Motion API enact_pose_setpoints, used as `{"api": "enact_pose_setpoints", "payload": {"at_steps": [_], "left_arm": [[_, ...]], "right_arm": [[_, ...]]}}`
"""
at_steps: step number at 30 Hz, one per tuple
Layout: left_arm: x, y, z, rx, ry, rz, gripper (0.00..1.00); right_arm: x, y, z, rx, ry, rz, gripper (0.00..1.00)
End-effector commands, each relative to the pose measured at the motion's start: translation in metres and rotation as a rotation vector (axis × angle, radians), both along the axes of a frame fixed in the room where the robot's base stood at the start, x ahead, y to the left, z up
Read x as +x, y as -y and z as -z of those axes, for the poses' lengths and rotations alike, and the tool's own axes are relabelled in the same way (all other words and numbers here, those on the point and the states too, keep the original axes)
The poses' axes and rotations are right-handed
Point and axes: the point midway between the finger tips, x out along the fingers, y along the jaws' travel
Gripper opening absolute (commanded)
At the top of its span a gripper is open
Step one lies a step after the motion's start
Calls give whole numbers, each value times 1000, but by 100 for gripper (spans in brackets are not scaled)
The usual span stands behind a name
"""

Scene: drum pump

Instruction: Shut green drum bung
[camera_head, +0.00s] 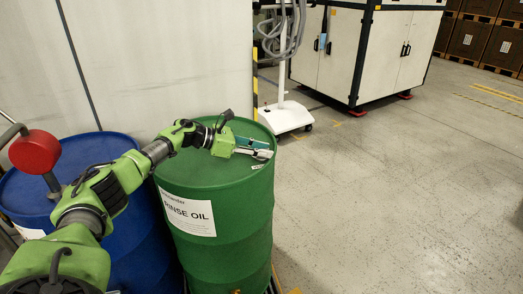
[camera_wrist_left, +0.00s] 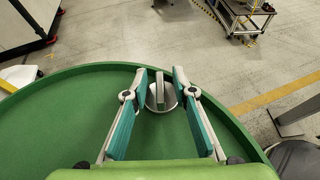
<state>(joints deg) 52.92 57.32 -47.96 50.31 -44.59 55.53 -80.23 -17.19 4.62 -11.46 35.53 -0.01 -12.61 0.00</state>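The green drum (camera_head: 222,243) stands at the middle left of the head view, with a white "RINSE OIL" label on its side. Its green top also fills much of the left wrist view (camera_wrist_left: 60,117). The bung (camera_wrist_left: 160,94) is a round metal cap with an upright grip bar, near the drum's rim. My left gripper (camera_head: 266,152) is low over the drum top. In the left wrist view its two teal-padded fingers (camera_wrist_left: 160,76) are apart, one on each side of the bung, with gaps to it. The bung is hidden in the head view. My right gripper is not in view.
A blue drum (camera_head: 140,258) stands left of the green one, with a red round object (camera_head: 35,152) above it. A white wheeled stand (camera_head: 285,116) and a large white cabinet (camera_head: 365,55) are behind. The floor at the right is clear.

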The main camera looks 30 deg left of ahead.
Motion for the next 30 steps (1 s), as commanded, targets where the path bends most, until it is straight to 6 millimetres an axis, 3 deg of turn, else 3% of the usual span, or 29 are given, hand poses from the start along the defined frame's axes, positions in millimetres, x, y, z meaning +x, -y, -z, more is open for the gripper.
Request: {"api": "enact_pose_setpoints", "payload": {"at_steps": [11,24,30], "left_arm": [[-7,-7,-3,1,-1,-2,24],[-67,-59,-36,2,-2,-1,24],[-81,-71,-44,0,-2,1,24]], "right_arm": [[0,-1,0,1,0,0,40],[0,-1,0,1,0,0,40],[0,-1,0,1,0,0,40]]}}
